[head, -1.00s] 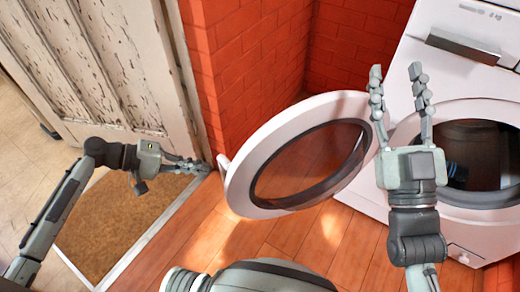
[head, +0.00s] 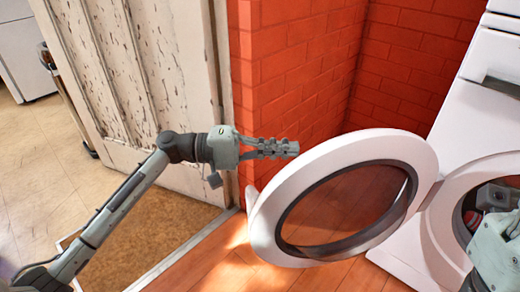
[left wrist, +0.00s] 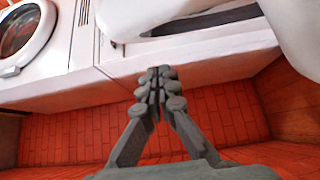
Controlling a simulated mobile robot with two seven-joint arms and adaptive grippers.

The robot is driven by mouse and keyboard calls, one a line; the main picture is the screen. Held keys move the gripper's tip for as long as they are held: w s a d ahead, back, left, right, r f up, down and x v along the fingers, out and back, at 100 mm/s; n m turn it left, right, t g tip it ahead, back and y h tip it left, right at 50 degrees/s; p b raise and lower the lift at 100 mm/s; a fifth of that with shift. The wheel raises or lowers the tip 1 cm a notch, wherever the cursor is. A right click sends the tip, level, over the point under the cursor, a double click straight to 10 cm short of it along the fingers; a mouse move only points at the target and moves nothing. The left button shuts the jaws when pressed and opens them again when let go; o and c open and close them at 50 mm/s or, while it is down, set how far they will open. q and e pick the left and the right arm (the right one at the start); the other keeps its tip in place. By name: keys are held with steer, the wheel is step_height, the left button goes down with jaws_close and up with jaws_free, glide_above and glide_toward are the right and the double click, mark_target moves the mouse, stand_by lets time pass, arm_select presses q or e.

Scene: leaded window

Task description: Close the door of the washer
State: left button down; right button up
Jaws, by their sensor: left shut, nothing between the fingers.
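The washer (head: 462,112) is white and stands at the right of the head view. Its round door (head: 268,212), a white ring with dark glass, hangs wide open to the left of the opening. My left gripper (head: 296,148) is shut and empty, just above and left of the door's upper rim in the picture; I cannot tell if it touches. The left wrist view shows its fingers pressed together (left wrist: 157,78). My right gripper (head: 488,196) is at the right edge, before the washer opening, partly cut off; its finger spread is unclear.
A red brick wall (head: 300,80) stands behind the door. A peeling white door (head: 110,60) and brown mat (head: 180,225) are at the left. White appliance fronts, one with a round window (left wrist: 22,30), show in the left wrist view.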

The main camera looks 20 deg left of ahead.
arm_select(q)
steer(key=s+d, duration=0.1)
steer(key=s, duration=0.2)
steer(key=shift+s+d+f, duration=0.1)
steer(key=shift+d, duration=0.3)
steer(key=shift+s+d, duration=0.1)
